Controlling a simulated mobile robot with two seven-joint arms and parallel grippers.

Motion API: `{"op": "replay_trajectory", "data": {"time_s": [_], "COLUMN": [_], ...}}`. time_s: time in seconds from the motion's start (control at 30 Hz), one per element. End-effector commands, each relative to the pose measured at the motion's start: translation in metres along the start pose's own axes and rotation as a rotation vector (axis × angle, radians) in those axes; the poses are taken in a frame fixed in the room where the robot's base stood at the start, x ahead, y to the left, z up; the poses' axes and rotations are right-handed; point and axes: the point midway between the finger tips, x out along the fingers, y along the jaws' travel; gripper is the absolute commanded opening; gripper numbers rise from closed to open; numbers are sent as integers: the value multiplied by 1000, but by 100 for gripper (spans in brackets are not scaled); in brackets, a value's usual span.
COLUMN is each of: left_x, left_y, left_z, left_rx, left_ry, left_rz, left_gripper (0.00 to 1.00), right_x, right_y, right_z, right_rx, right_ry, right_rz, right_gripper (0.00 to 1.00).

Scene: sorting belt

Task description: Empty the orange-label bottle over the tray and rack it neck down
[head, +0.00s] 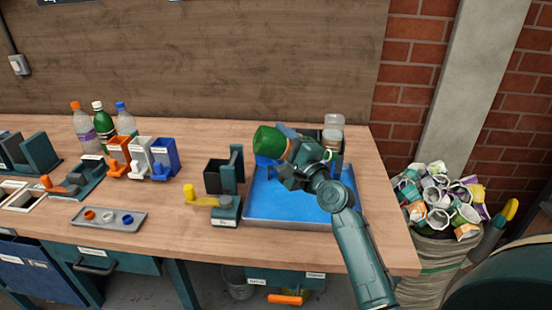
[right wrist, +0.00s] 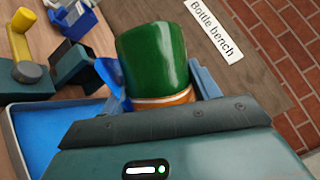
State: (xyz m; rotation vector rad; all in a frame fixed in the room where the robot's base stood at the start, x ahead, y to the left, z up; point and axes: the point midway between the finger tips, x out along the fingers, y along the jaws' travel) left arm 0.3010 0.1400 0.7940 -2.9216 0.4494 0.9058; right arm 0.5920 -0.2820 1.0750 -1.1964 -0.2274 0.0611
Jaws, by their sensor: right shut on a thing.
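The green orange-label bottle (head: 269,140) is in my right gripper (head: 285,165), above the back left part of the blue-floored tray (head: 258,214). In the right wrist view, the green bottle (right wrist: 155,55) shows a rounded end and an orange band (right wrist: 165,98) close to the jaws. Its neck is hidden, so I cannot tell whether anything flows out. The right gripper is shut on it. At the tray's back right, a clear bottle (head: 333,122) stands in what looks like a rack, partly hidden. My left gripper is not in view.
A dark open box (head: 217,176) and a yellow-handled device (head: 205,200) stand left of the tray. Orange, white and blue holders (head: 141,155) and several bottles stand farther left. A full sack (head: 440,205) is beyond the bench's right edge.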

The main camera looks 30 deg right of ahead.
Motion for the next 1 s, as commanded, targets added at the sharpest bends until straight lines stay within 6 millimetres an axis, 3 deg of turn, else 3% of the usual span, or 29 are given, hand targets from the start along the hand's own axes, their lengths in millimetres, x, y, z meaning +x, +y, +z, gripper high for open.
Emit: {"op": "replay_trajectory", "data": {"time_s": [0.27,0.7,1.0], "left_x": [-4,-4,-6], "left_y": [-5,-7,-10], "left_z": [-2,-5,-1], "left_rx": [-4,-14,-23], "left_ry": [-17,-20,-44], "left_rz": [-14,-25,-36], "left_gripper": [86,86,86], "right_x": [1,-13,-18], "right_y": [-37,-71,-81], "right_z": [1,-32,-43], "right_rx": [365,914,1089], "right_ry": [0,-1,-1], "right_rz": [-155,-385,-457], "right_gripper": [36,36,36]}}
